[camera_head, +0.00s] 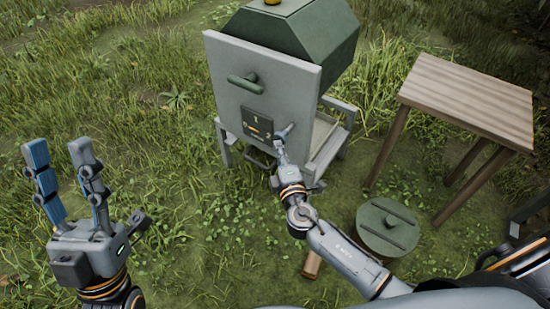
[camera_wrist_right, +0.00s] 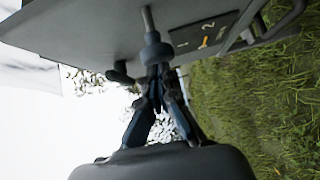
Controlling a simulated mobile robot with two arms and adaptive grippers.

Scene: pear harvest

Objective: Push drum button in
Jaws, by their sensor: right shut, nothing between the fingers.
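The grey and green machine (camera_head: 229,75) stands on the grass at the top middle of the head view. Its front panel bears a dark plate (camera_head: 257,125) marked 1 and 2, which also shows in the right wrist view (camera_wrist_right: 207,38). A round grey knob on a rod (camera_wrist_right: 154,48), likely the drum button, sticks out of the panel beside the plate. My right gripper (camera_head: 279,146) is shut with its fingertips at this knob; whether they touch it is hard to tell. My left gripper (camera_head: 57,152) is open and empty at the left, above grass.
A wooden table (camera_head: 470,95) stands at the right. A round green lid (camera_head: 388,228) with a handle is low beside my right arm. A green handle (camera_head: 243,82) juts from the panel. Grass on the left is clear.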

